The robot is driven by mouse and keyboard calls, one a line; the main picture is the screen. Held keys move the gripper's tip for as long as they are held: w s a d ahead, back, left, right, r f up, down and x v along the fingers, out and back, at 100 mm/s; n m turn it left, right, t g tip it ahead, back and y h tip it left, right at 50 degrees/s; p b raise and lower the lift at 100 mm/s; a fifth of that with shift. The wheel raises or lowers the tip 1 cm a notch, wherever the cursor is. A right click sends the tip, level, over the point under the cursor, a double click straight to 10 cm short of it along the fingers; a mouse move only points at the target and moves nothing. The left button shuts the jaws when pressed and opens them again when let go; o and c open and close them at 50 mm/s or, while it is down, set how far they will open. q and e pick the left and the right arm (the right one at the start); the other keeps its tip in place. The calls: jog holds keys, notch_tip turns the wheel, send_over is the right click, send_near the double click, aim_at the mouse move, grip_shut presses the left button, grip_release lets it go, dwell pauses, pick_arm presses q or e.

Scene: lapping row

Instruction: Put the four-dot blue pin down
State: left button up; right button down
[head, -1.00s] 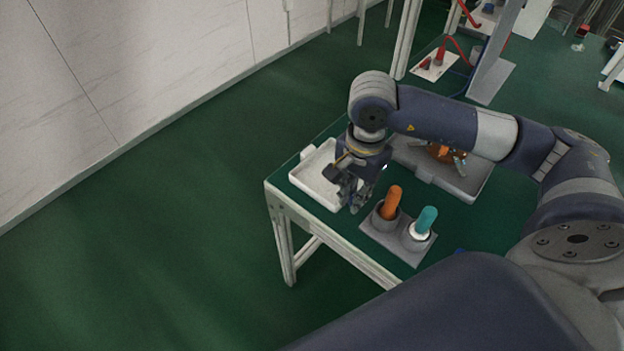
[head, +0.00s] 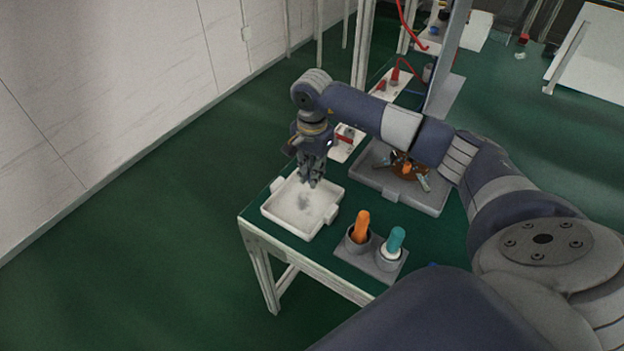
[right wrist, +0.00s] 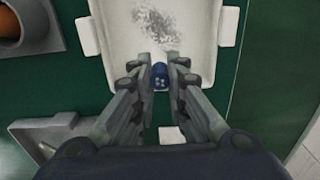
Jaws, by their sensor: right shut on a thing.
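The four-dot blue pin (right wrist: 160,77) shows in the right wrist view as a small dark blue end with pale dots. My right gripper (right wrist: 160,66) is shut on it, one finger on each side. In the head view my right gripper (head: 312,180) hangs over the far part of a shallow white tray (head: 270,211). The pin cannot be made out there. I cannot tell whether the pin touches the tray. My left gripper is not in view.
The white tray holds a grey speckled patch (head: 304,201). In front of it, a grey holder (head: 370,262) carries an orange handle (head: 361,226) and a teal handle (head: 396,240). A grey tray (head: 433,206) with a brown round thing stands behind right.

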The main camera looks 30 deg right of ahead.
notch_tip(320, 180, down, 3)
jog(key=shift+r+p, duration=0.2)
jog(key=shift+p, duration=0.3)
jog(key=shift+f, duration=0.35)
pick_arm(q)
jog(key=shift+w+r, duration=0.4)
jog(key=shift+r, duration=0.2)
pick_arm(e)
jog(key=shift+f, duration=0.1)
jog(key=shift+f, duration=0.15)
jog(key=c, duration=1.6)
grip_release()
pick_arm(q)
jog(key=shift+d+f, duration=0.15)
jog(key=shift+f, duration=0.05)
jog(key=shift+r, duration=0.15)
